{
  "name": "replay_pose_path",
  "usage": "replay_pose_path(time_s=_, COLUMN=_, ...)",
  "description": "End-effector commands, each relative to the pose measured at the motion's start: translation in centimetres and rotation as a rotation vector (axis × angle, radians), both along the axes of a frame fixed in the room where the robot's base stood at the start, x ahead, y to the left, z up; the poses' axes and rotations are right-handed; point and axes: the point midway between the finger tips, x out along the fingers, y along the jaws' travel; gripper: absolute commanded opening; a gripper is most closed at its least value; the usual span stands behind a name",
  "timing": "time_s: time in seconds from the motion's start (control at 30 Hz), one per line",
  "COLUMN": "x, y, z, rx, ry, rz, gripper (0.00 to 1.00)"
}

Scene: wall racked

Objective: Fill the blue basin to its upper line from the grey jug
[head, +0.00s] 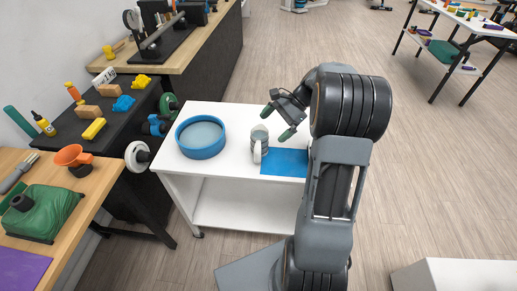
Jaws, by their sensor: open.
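The blue basin (201,153) is a round, low tub on the left part of the white cart's top. Its inside shows a pale grey-blue surface; I cannot make out a line or tell the water level. The grey jug (260,141) stands upright to the right of the basin, apart from it, with a pale handle facing the front. My gripper (279,123) is open and empty, just above and to the right of the jug. From this view I cannot tell whether a fingertip touches the jug.
The white cart (238,114) has a blue mat (285,162) to the right of the jug. A black bench (105,135) with blocks, bottles and dumbbells stands close on the left. A wooden table (25,165) is at front left.

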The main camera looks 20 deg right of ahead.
Motion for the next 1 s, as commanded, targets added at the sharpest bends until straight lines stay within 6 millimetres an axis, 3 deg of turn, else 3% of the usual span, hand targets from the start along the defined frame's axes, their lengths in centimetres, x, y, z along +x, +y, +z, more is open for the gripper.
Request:
replay_pose_path(time_s=0.03, x=0.9, y=-2.1, z=-1.7, rx=0.078, ry=0.043, rz=-0.078, gripper=1.0)
replay_pose_path(time_s=0.2, x=2.6, y=-7.0, z=-4.6, rx=0.293, ry=0.137, rz=-0.262, gripper=1.0)
replay_pose_path(time_s=0.43, x=3.1, y=-10.5, z=-6.7, rx=0.445, ry=0.189, rz=-0.372, gripper=1.0)
replay_pose_path(time_s=0.57, x=3.6, y=-9.7, z=-7.5, rx=0.471, ry=0.198, rz=-0.387, gripper=1.0)
replay_pose_path(time_s=0.8, x=4.6, y=-6.0, z=-9.2, rx=0.473, ry=0.198, rz=-0.389, gripper=1.0)
replay_pose_path(time_s=1.0, x=5.2, y=-4.1, z=-10.0, rx=0.472, ry=0.197, rz=-0.389, gripper=1.0)
